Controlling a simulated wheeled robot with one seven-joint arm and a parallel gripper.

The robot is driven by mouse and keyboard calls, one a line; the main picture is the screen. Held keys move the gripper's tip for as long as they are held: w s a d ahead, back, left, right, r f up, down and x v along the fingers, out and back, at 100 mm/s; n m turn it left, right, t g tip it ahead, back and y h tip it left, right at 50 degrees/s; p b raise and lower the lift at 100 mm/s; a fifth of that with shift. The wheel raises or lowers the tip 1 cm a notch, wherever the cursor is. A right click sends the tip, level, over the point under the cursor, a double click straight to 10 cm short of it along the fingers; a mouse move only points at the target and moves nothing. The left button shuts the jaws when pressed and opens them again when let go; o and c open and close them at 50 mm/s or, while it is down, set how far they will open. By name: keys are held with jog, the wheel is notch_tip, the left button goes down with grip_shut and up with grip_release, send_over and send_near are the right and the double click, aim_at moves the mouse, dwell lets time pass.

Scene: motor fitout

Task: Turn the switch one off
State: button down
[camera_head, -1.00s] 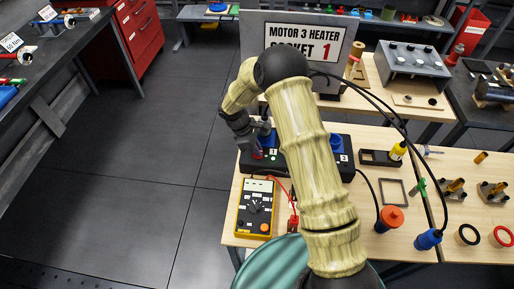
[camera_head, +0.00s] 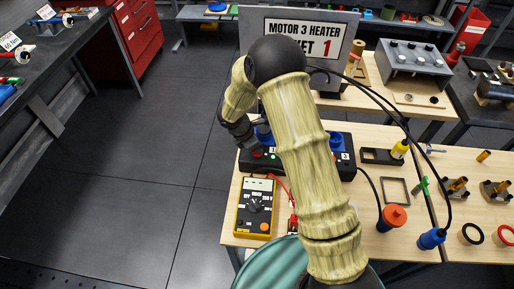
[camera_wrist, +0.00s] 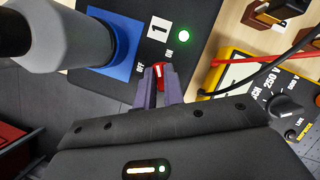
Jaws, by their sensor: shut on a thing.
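Switch one, a small red switch (camera_wrist: 160,75), sits on the black socket box beside the number 1 label (camera_wrist: 157,28). OFF is printed on one side of it and ON on the other. My gripper (camera_wrist: 161,86) has its purple fingers shut on the switch, hiding its lower part; I cannot tell exactly which mark it points to. The green lamp (camera_wrist: 184,35) beside it is lit. In the head view the black box (camera_head: 247,163) stands at the back of the table, with my gripper at its left end and my arm covering its middle.
A blue socket (camera_wrist: 118,50) with a grey plug-like part (camera_wrist: 75,30) stands close beside the switch. A yellow multimeter (camera_head: 255,207) with a red lead lies in front of the box. An orange plug (camera_head: 392,217) and a blue plug (camera_head: 431,238) are to the right.

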jog(key=n+t+b, duration=0.1)
jog(key=n, duration=0.1)
jog(key=n+y+b, duration=0.1)
jog(key=n, duration=0.2)
jog(key=shift+s+a+f+n+t, duration=0.2)
jog(key=shift+n+t, duration=0.1)
jog(key=shift+t, duration=0.1)
jog(key=n+y+b, duration=0.1)
jog(key=n, duration=0.1)
jog(key=n+y+b, duration=0.1)
jog(key=n, duration=0.2)
jog(key=shift+d+t, duration=0.2)
jog(key=shift+t, duration=0.2)
jog(key=shift+s+n, duration=0.15)
jog(key=shift+n, duration=0.55)
jog(key=shift+y, duration=0.3)
jog(key=c, duration=1.7)
grip_release()
jog(key=shift+s, duration=0.1)
jog(key=shift+o, duration=1)
jog(key=shift+r, duration=0.1)
jog(key=shift+d, duration=0.1)
